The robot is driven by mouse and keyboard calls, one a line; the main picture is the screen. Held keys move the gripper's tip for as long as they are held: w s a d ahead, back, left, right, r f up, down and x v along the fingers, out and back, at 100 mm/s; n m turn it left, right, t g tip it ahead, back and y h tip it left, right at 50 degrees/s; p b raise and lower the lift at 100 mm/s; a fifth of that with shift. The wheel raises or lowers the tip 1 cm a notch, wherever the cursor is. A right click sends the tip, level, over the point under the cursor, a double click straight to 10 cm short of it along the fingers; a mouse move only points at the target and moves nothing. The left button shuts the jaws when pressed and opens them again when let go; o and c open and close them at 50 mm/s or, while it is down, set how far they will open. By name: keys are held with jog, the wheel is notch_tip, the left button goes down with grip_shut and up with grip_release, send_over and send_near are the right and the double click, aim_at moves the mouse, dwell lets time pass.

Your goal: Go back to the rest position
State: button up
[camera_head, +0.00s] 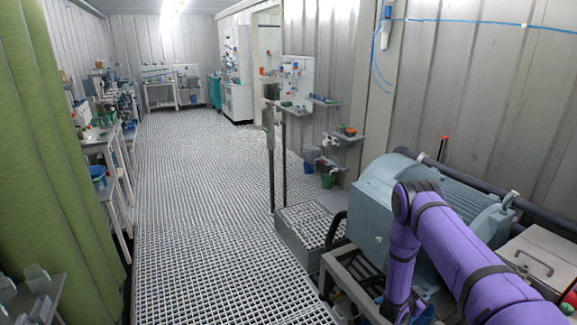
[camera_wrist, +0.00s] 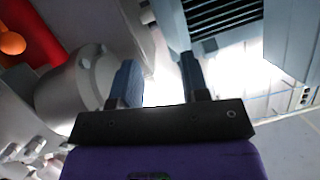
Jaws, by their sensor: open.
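My gripper (camera_wrist: 160,82) shows in the wrist view, with two blue fingers standing apart from a black bar and nothing between them. It is open and empty. A bright patch and grey surfaces lie beyond the fingertips. In the head view my purple arm bends down in front of a grey-blue ribbed motor (camera_head: 440,190) at the right, and my gripper is out of sight there. The motor's ribbed housing also seems to show in the wrist view (camera_wrist: 222,22), just beyond the right finger.
A grey cylindrical part (camera_wrist: 75,92) and a red pipe (camera_wrist: 32,32) lie left of my gripper. A green curtain (camera_head: 45,150) hangs at the left, by white tables (camera_head: 105,140). Small shelves (camera_head: 347,137) line the right wall. The grated floor (camera_head: 195,190) is clear down the middle.

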jog(key=w+a+r+n+t+y, duration=0.1)
jog(key=w+a+r+y, duration=0.2)
jog(key=r, duration=0.5)
jog(key=w+a+r+y, duration=0.15)
jog(key=w+r, duration=0.25)
jog(key=r, duration=0.5)
jog(key=w+a+r+n+t+y, duration=0.1)
jog(key=w+a+r+y, duration=0.2)
jog(key=r, duration=0.5)
jog(key=s+a+r+n+y, duration=0.15)
jog(key=a+r, duration=0.25)
jog(key=r, duration=0.7)
jog(key=s+a+r+n+y, duration=0.1)
jog(key=s+a+r+n, duration=0.25)
jog(key=r, duration=0.75)
jog(key=s+a+r+n+g+y, duration=0.1)
jog(key=s+a+r+n+y, duration=0.15)
jog(key=s+r, duration=0.55)
jog(key=s+a+r+n+g+y, duration=0.1)
jog(key=s+a+r, duration=0.3)
jog(key=s+r, duration=0.45)
jog(key=s+n+g+h, duration=0.1)
jog(key=s+n, duration=0.3)
jog(key=s, duration=2)
jog(key=shift+s+a+r+g, duration=0.25)
jog(key=shift+s+g, duration=0.15)
jog(key=shift+g, duration=0.1)
